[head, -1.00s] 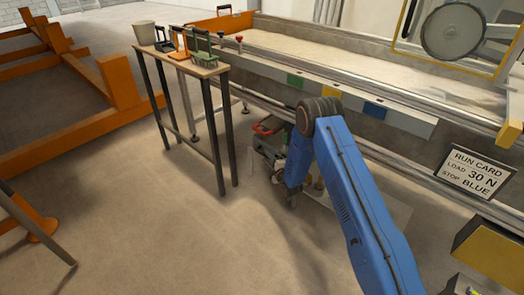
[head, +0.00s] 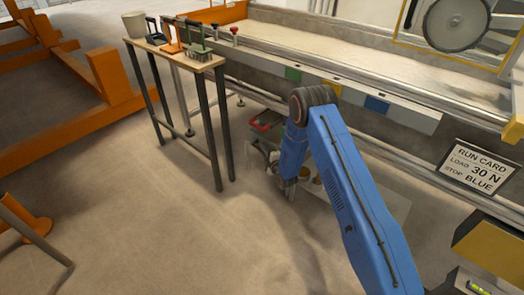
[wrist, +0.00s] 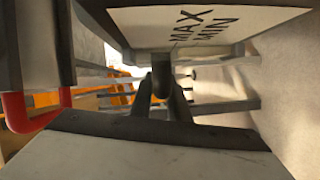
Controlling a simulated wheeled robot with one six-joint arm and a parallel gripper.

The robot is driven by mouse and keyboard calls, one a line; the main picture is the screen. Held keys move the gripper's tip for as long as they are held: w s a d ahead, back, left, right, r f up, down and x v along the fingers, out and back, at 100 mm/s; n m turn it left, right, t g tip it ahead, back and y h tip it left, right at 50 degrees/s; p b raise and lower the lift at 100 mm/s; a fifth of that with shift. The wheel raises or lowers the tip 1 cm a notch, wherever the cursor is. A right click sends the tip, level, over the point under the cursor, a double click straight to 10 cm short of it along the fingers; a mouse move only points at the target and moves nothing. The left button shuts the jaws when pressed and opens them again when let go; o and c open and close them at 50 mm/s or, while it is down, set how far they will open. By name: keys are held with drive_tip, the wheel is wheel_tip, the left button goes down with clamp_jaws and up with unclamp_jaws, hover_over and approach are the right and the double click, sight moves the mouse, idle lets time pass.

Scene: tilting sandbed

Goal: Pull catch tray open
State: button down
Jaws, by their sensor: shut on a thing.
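My gripper (head: 290,190) is low under the front side of the sandbed, near the floor. In the wrist view its dark fingers (wrist: 164,98) are shut on a small dark, rounded part, apparently the handle (wrist: 162,78) of the catch tray. Above it is a pale panel (wrist: 235,22) marked MAX and MIN, which seems to belong to the tray; I cannot tell for certain. In the head view my blue arm and gripper hide most of the tray and its handle, so how far it is open cannot be told.
A narrow table (head: 200,62) with a bucket and tools stands at left. The sandbed (head: 310,52) spans the back. The floor in front is clear.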

drive_tip(key=s+a, duration=1.7)
drive_tip(key=s, duration=0.5)
drive_tip(key=shift+s+a, duration=0.15)
drive_tip(key=shift+a, duration=0.2)
drive_tip(key=shift+f, duration=0.1)
drive_tip(key=c, duration=1.7)
unclamp_jaws()
drive_tip(key=shift+s, duration=0.1)
drive_tip(key=v, duration=1.7)
drive_tip(key=shift+d, duration=0.1)
